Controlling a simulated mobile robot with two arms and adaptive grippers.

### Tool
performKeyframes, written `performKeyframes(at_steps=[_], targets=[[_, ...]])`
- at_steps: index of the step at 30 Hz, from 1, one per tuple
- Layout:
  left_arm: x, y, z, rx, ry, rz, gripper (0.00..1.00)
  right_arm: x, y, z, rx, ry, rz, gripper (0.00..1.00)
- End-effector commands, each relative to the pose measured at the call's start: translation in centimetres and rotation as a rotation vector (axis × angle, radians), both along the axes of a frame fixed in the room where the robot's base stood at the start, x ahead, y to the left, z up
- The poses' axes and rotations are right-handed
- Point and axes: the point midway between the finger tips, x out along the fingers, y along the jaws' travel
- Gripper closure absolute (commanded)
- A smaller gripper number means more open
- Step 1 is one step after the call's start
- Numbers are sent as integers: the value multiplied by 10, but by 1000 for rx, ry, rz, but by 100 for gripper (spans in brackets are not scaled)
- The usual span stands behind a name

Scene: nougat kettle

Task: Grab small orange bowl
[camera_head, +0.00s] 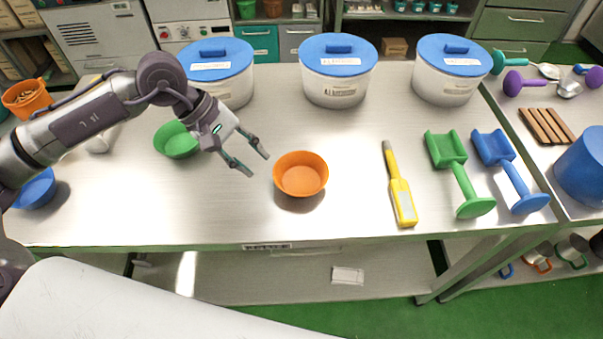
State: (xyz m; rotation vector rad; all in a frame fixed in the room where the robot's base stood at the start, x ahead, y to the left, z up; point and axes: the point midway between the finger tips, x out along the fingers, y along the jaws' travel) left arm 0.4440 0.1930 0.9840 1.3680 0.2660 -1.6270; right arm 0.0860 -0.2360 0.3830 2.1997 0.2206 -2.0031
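The small orange bowl (301,175) stands upright and empty near the middle of the steel table (340,222). My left gripper (257,164) reaches in from the left. Its two fingers are spread, with nothing between them. The fingertips are just left of the bowl's rim and look apart from it; their exact height above the table is hard to judge. My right gripper is not in view.
A green bowl (175,140) is behind my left gripper, and a blue bowl (36,190) is at far left. White tubs with blue lids (338,76) line the back. A yellow tool (399,188), a green scoop (459,172) and a blue scoop (509,170) lie right.

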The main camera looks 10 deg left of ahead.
Motion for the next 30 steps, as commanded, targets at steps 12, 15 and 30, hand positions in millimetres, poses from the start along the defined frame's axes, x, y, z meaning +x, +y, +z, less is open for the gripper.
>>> performKeyframes(at_steps=[12, 15, 30], targets=[[4, -26, -41, -4, 2, 0, 65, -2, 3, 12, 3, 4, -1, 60], [5, -32, -52, -4, 5, 0, 65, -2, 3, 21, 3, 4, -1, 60], [9, -47, -84, -4, 1, 2, 65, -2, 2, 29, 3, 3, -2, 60]])
